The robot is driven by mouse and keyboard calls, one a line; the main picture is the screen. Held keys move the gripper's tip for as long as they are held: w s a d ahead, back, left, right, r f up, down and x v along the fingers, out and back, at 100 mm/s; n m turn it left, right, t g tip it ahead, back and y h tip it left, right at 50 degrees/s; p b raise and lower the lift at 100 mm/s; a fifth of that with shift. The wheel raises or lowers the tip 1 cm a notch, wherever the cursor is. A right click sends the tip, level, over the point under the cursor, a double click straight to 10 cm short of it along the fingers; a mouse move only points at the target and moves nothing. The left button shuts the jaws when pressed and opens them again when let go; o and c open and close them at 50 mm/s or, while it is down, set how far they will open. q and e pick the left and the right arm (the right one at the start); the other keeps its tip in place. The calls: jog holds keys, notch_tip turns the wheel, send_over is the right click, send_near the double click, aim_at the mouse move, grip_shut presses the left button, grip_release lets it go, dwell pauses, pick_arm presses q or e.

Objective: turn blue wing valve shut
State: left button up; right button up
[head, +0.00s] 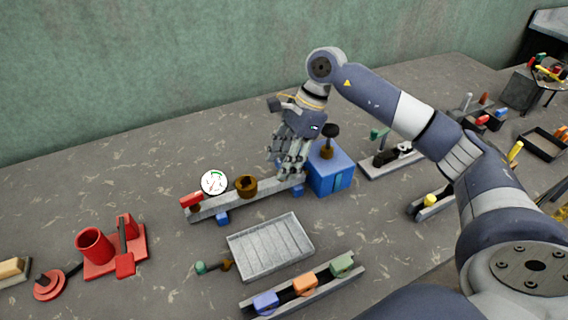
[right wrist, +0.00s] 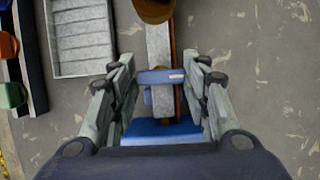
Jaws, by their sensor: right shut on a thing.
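The blue wing valve (right wrist: 160,76) sits across a grey rail (right wrist: 160,45) in the right wrist view, with its wing between my fingertips. My right gripper (right wrist: 160,70) is shut on it, one finger at each end of the wing. In the head view my right gripper (head: 291,172) reaches down to the right end of the rail (head: 232,203), beside a blue box (head: 332,175), and its fingers hide the valve there. My left gripper is not in view.
A dial gauge (head: 214,182), a red handle (head: 191,200) and a brown fitting (head: 245,186) stand along the rail's left part. A grey ribbed tray (head: 270,247) lies in front. Red parts (head: 117,250) are at left. Bare table lies behind the rail.

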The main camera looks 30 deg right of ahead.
jog(key=shift+r, duration=0.1)
dwell(0.5)
jog(key=o, duration=1.1)
jog(key=shift+c, duration=0.2)
jog(key=v, duration=1.2)
jog(key=shift+w+r, duration=0.1)
